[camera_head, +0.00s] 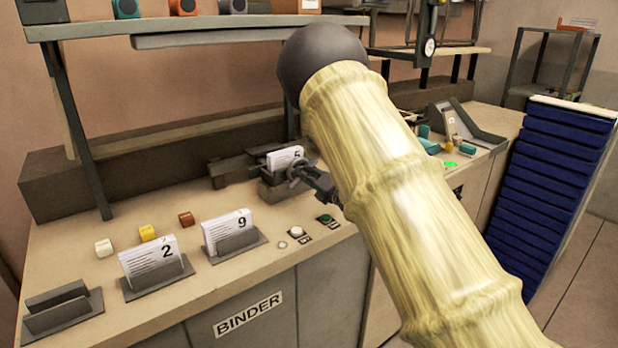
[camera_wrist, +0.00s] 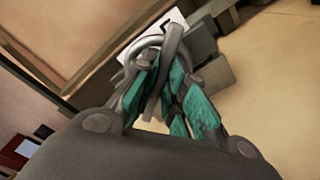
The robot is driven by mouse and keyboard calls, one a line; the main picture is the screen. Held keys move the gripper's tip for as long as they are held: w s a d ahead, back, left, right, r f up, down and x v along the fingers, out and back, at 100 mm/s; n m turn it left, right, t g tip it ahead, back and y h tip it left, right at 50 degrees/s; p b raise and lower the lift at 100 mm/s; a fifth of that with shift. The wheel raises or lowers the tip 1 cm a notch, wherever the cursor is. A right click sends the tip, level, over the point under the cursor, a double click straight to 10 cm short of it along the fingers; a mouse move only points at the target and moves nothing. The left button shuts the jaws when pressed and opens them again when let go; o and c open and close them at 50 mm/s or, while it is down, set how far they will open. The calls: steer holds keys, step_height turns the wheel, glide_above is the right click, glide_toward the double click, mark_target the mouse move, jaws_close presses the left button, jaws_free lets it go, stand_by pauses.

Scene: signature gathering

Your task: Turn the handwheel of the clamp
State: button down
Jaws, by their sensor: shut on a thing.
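The clamp (camera_head: 268,191) stands on the bench behind the BINDER label, with a white card numbered 5 (camera_head: 285,157) in it. Its grey handwheel (camera_head: 300,172) faces my gripper (camera_head: 318,180). In the wrist view the handwheel (camera_wrist: 147,42) shows as a ring with a bar. The teal-padded fingers of my gripper (camera_wrist: 172,85) are closed around part of its rim. My arm hides the area right of the clamp in the head view. The card's edge (camera_wrist: 150,35) shows behind the wheel.
An empty holder (camera_head: 62,308) is farther left. Small coloured cubes (camera_head: 148,233) lie behind them. A green button (camera_head: 325,218) and a white button (camera_head: 296,231) sit before the clamp.

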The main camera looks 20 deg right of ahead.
steer(key=shift+f+m+b, duration=0.2)
steer(key=shift+m+b, duration=1)
steer(key=shift+m, duration=1.35)
steer(key=shift+f+m+b, duration=0.2)
steer(key=shift+m+b, duration=1.05)
steer(key=shift+m, duration=1.25)
steer(key=shift+f+m+b, duration=0.2)
steer(key=shift+m+b, duration=1)
steer(key=shift+m, duration=1.35)
steer(key=c, duration=1.5)
jaws_free()
steer(key=shift+s, duration=0.1)
steer(key=v, duration=1.2)
